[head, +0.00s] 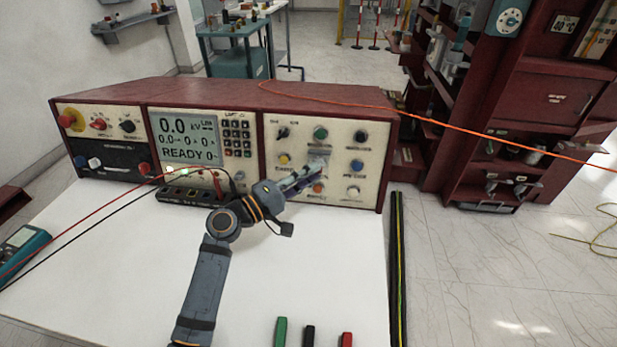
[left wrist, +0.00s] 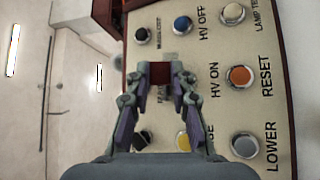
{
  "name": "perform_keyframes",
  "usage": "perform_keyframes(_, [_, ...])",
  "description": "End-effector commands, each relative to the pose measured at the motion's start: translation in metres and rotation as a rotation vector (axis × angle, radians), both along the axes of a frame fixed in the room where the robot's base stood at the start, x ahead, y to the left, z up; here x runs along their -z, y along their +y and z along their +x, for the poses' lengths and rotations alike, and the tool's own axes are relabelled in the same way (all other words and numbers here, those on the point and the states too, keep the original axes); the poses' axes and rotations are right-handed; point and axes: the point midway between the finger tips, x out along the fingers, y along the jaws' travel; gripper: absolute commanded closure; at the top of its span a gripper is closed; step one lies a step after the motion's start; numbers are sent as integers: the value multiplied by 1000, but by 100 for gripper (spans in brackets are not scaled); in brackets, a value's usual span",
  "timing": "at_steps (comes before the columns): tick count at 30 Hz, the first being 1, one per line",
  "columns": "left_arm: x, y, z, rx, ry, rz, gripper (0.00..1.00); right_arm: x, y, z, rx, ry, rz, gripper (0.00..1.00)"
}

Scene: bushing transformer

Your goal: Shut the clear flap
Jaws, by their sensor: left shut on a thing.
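The clear flap (head: 319,162) is a small pale see-through piece on the right section of the test set's front panel, among the buttons. It stands out from the panel. My left gripper (head: 311,172) reaches it from the lower left, its fingertips at the flap. In the left wrist view my left gripper (left wrist: 161,84) has its fingers on either side of a dark red piece, beside the HV ON label. The flap shows there only as a faint pale patch (left wrist: 178,57) and its edges are hard to make out. My right gripper is out of view.
An orange RESET button (left wrist: 239,76), a blue HV OFF button (left wrist: 183,25) and a yellow button (left wrist: 187,141) surround the fingers. Red and black leads (head: 95,231) cross the white table at left. Green, black and red pieces lie at the front edge.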

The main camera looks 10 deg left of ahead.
Motion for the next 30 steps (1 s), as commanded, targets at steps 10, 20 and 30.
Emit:
perform_keyframes(10, [0,0,0,0,0,0,55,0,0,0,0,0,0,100])
perform_keyframes(20, [3,10,-9,-2,1,4,55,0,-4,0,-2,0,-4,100])
perform_keyframes(30, [12,62,-62,3,4,8,55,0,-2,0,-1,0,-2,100])
